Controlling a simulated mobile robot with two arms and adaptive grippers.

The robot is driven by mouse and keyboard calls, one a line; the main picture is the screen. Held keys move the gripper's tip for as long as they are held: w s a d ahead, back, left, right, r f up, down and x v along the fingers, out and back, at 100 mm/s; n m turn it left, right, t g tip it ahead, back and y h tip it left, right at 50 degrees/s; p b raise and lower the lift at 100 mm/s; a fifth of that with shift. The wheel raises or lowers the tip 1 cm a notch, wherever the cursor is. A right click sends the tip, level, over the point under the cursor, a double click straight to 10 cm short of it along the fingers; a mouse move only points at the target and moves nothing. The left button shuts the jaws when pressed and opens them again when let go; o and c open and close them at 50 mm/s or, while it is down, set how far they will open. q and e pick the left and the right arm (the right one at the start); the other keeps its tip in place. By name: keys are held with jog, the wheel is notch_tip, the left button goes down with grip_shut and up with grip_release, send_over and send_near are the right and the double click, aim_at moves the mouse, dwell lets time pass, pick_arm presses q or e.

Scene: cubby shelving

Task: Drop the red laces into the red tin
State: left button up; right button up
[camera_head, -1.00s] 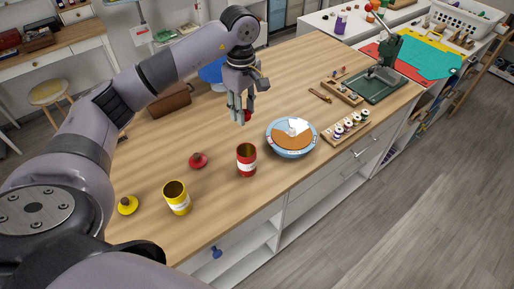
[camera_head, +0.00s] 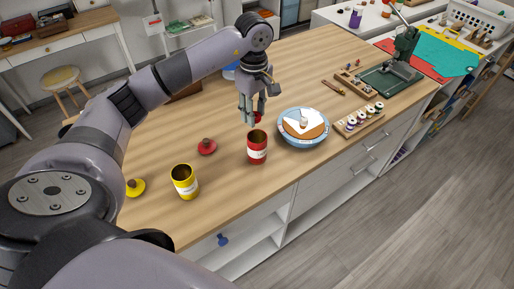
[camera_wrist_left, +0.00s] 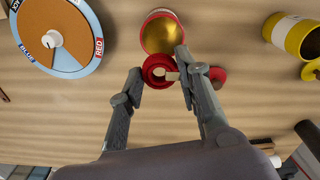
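My left gripper (camera_head: 256,117) comes in from the left and points down, just behind and above the red tin (camera_head: 257,147). In the left wrist view, the fingers (camera_wrist_left: 159,76) are closed on the sides of the red laces (camera_wrist_left: 153,64), a small red ring-shaped coil. The laces are held above the table, beside the mouth of the open red tin (camera_wrist_left: 160,34), not over its centre. The tin stands upright with a pale label and a golden inside. Its red lid (camera_head: 206,147) lies on the table to the left. My right gripper is not in view.
A round spinner board (camera_head: 303,127) with blue rim stands right of the red tin. An open yellow tin (camera_head: 185,182) and its yellow lid (camera_head: 135,187) are at the left. A spool rack (camera_head: 359,120) and a green press (camera_head: 391,78) are further right.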

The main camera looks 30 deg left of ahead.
pick_arm(q)
jog(key=shift+o, duration=2.4)
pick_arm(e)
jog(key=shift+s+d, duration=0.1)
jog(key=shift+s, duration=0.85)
pick_arm(q)
jog(key=shift+r, duration=0.2)
notch_tip(320, 180, up, 12)
jog(key=shift+f, duration=0.2)
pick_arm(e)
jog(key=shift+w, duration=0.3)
